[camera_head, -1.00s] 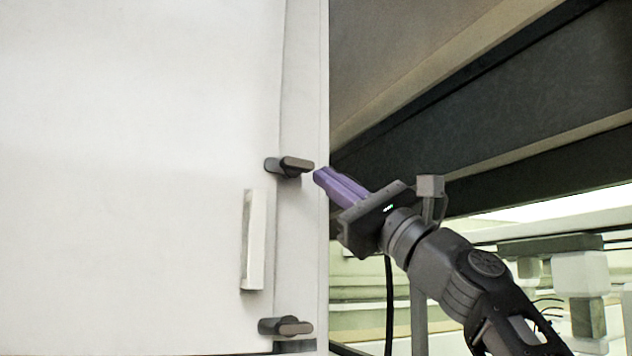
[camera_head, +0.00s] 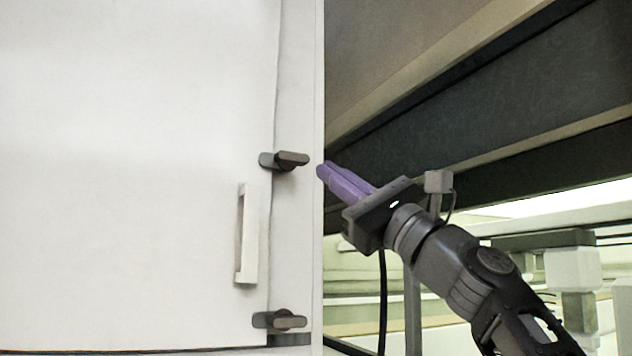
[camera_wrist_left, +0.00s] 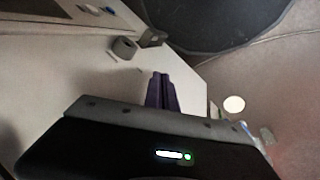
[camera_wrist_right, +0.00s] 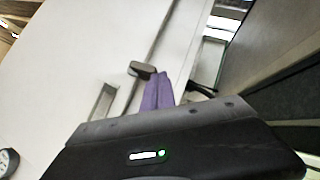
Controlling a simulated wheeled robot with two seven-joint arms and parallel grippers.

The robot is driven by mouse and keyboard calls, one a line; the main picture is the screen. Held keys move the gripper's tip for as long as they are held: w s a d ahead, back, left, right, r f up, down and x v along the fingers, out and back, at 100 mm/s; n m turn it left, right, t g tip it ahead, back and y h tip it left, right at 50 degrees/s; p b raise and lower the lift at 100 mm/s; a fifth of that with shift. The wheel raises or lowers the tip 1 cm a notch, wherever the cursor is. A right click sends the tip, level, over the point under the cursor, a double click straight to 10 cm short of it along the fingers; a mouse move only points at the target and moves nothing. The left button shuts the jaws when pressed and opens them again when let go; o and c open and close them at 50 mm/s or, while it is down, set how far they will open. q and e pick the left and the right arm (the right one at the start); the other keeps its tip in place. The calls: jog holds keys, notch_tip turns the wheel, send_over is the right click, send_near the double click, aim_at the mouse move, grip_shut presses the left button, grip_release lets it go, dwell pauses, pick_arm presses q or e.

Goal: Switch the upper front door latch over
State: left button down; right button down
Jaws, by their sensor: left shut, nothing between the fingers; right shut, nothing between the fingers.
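The upper front door latch (camera_head: 286,160) is a dark grey turning handle at the door's right edge. Its bar lies close to level, across the seam between the door and the frame strip. It also shows in the right wrist view (camera_wrist_right: 142,69), just beyond the finger tips. My right gripper (camera_head: 322,170) is shut and empty, with purple fingers, a little right of the latch and apart from it in the head view. My left gripper (camera_wrist_left: 160,78) shows only in the left wrist view, shut and empty.
The white door (camera_head: 130,170) fills the left side. A pale upright handle (camera_head: 247,234) and a lower dark latch (camera_head: 281,319) sit below the upper latch. A dark beam (camera_head: 480,120) slopes across the right. A dark round thing (camera_wrist_left: 215,20) shows in the left wrist view.

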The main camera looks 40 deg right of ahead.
jog(key=b+v, duration=0.2)
jog(key=v, duration=0.4)
jog(key=shift+f, duration=0.15)
jog(key=shift+w, duration=0.1)
